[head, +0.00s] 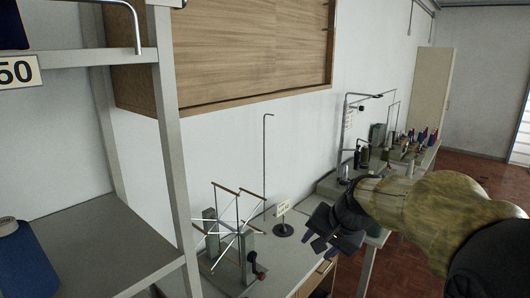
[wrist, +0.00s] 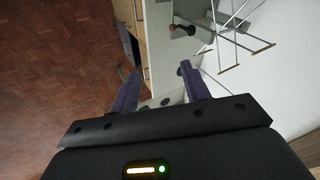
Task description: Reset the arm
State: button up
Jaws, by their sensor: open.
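My arm reaches in from the lower right of the head view. My gripper (head: 322,242) is in front of the table edge, near the small dark stand. In the wrist view my gripper (wrist: 160,88) shows two purple fingers standing well apart, with nothing between them. It is open and empty. A yarn swift (head: 228,238) with thin white spokes and wooden bars stands on the table (head: 285,262), left of my gripper. The swift (wrist: 232,38) also shows at the upper right of the wrist view, beyond the fingers and apart from them.
A grey shelf rack (head: 90,235) with a blue cone (head: 22,262) stands at the left. A wooden wall cabinet (head: 235,50) hangs above the table. A tall thin rod stand (head: 266,165) rises behind. Another bench carries several spools (head: 408,150). Open brick-coloured floor (wrist: 55,75) lies beside the table.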

jog(key=s+d+f+n+g+h+b, duration=0.1)
jog(key=s+f+n, duration=0.5)
jog(key=s+f, duration=1)
notch_tip(320, 180, down, 2)
jog(key=shift+d+f+g+h+b, duration=0.1)
jog(key=shift+d+g+h+b, duration=0.3)
jog(key=shift+d+g+h, duration=0.6)
jog(key=shift+a, duration=0.1)
